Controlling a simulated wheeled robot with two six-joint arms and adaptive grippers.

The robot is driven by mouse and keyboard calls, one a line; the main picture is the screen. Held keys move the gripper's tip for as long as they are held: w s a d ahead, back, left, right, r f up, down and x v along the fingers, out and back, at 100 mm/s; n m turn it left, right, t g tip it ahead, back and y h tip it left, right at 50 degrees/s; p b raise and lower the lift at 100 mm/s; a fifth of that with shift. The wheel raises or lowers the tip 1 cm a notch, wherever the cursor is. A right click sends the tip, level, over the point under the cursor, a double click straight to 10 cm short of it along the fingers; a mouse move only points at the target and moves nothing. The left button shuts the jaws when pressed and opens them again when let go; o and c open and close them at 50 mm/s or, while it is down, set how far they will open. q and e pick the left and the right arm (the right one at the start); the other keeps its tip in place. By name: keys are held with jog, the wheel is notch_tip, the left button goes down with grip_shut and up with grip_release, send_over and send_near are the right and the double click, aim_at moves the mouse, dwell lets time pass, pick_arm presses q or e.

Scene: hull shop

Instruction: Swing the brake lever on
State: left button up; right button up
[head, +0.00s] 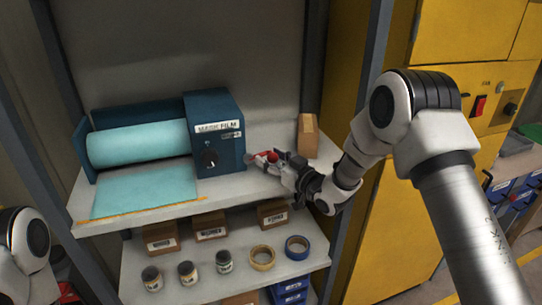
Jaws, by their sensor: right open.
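The blue film dispenser (228,108), labelled "MASK FILM", stands on the upper shelf with a teal roll (138,143) on its left. My right gripper (262,162) is open, just right of the dispenser and pointing left. The fingers partly hide what lies behind them. My left gripper is out of view.
A small brown carton (308,136) stands on the upper shelf (240,187) just behind my right gripper. The lower shelf holds several boxes, jars and two tape rolls. A yellow cabinet (385,215) and a shelf post are close on the right.

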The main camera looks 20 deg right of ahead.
jog(key=shift+s+d, duration=0.15)
grip_shut()
jog(key=shift+r, duration=0.15)
jog(key=shift+a+r+n+g, duration=0.2)
jog(key=shift+r+n+g, duration=0.3)
jog(key=shift+n, duration=0.6)
jog(key=shift+s+a+r+n+g+h, duration=0.15)
jog(key=shift+r+n+h, duration=0.2)
jog(key=shift+n, duration=0.2)
jog(key=shift+w+a+r+n+g+h, duration=0.15)
jog(key=shift+r+n+h, duration=0.15)
jog(key=shift+n, duration=0.25)
jog(key=n, duration=0.1)
jog(key=a+r+n+h+b, duration=0.1)
jog(key=shift+s+a+n+g, duration=0.15)
jog(key=shift+a+n+g, duration=0.05)
jog(key=shift+n+g, duration=0.2)
jog(key=a+n+h+b, duration=0.1)
jog(key=b, duration=0.1)
jog(key=a+r+n+h+b, duration=0.1)
jog(key=n+b, duration=0.1)
jog(key=shift+a+n+g+h, duration=0.2)
jog(key=shift+n+g+h, duration=0.1)
jog(key=shift+h, duration=0.05)
